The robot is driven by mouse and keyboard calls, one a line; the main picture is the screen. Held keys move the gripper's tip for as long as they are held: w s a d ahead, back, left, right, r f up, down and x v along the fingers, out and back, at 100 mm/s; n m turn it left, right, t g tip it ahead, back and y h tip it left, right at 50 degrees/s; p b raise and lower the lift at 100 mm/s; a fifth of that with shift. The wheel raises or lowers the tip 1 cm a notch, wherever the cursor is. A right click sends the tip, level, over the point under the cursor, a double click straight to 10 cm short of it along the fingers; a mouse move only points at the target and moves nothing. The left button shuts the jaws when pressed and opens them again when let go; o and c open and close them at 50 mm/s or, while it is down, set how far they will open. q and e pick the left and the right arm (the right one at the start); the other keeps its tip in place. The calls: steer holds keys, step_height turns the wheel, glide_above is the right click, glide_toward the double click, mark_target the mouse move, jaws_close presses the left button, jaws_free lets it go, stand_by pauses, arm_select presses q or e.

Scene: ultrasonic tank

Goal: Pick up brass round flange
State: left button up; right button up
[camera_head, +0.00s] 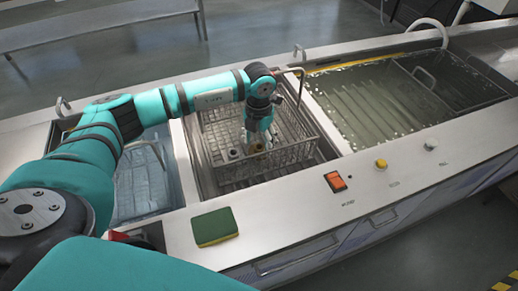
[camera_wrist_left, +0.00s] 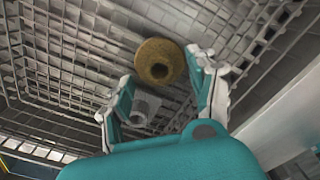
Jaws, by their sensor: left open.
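The brass round flange (camera_wrist_left: 153,50) sits in the wire basket (camera_wrist_left: 75,60), its central hole facing my left wrist camera. It also shows small in the head view (camera_head: 258,147), partly hidden by my gripper. My left gripper (camera_head: 259,139) points down into the basket, just above the flange. In the left wrist view my left gripper (camera_wrist_left: 158,90) is open, with its fingers apart. The flange lies just beyond the fingertips, nearer the right finger. I cannot tell whether a finger touches it. My right gripper is not in view.
A grey fitting (camera_wrist_left: 146,103) lies beside the flange and shows between my fingers. Basket walls surround both parts. A water-filled tank (camera_head: 385,100) is on the right, another basin (camera_head: 140,180) on the left. A green and yellow sponge (camera_head: 214,227) lies on the front ledge.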

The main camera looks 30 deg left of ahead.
arm_select(q)
step_height(320, 180, down, 2)
steer(key=shift+f, duration=0.1)
jaws_close()
stand_by(0.4)
